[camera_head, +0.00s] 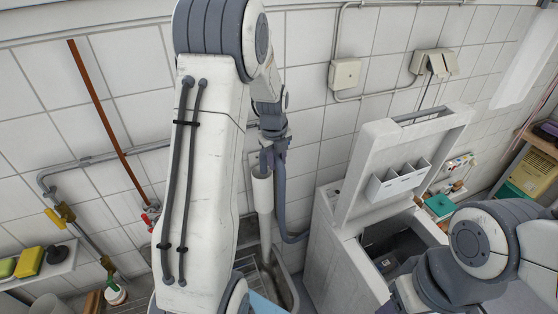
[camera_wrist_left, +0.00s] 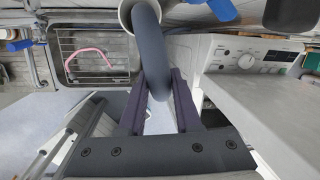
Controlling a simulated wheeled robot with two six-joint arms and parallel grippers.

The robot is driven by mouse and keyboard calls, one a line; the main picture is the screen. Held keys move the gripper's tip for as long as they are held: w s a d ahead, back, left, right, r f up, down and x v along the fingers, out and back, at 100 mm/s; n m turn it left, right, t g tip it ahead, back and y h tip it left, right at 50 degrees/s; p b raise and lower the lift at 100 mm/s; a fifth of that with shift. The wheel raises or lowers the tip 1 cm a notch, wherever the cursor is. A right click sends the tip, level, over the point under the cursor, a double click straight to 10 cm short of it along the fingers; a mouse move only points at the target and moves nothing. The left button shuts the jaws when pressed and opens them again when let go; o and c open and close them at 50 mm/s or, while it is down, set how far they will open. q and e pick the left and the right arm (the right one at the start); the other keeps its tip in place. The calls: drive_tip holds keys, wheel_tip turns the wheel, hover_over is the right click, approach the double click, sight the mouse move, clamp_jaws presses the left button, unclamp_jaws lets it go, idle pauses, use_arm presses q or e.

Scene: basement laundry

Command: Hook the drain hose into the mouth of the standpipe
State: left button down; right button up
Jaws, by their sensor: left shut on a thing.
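The grey-blue drain hose (camera_head: 280,195) loops down beside the white standpipe (camera_head: 263,195) and runs towards the washing machine. My left gripper (camera_head: 274,138) is shut on the hose just above the standpipe. In the left wrist view the hose (camera_wrist_left: 148,45) lies between the fingers (camera_wrist_left: 158,76), and its far part overlaps the round white mouth of the standpipe (camera_wrist_left: 125,14). The short end of the hose meets the mouth in the head view; how deep it sits inside is hidden. My right arm shows at the lower right, but its gripper is out of view.
The white washing machine (camera_head: 335,240) stands right of the standpipe with its lid (camera_head: 400,150) raised. A sink with a wire rack (camera_wrist_left: 95,62) and pink tube (camera_wrist_left: 88,52) is beside the pipe. Wall pipes, a copper pipe (camera_head: 100,110) and a soap shelf (camera_head: 45,268) are on the left.

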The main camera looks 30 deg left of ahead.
use_arm(q)
drive_tip(key=s+b+x, duration=0.1)
drive_tip(key=b+x, duration=0.4)
drive_tip(key=x, duration=0.2)
drive_tip(key=shift+d+f, duration=0.25)
drive_tip(key=shift+f, duration=0.25)
drive_tip(key=shift+s+b, duration=0.1)
drive_tip(key=shift+b, duration=0.2)
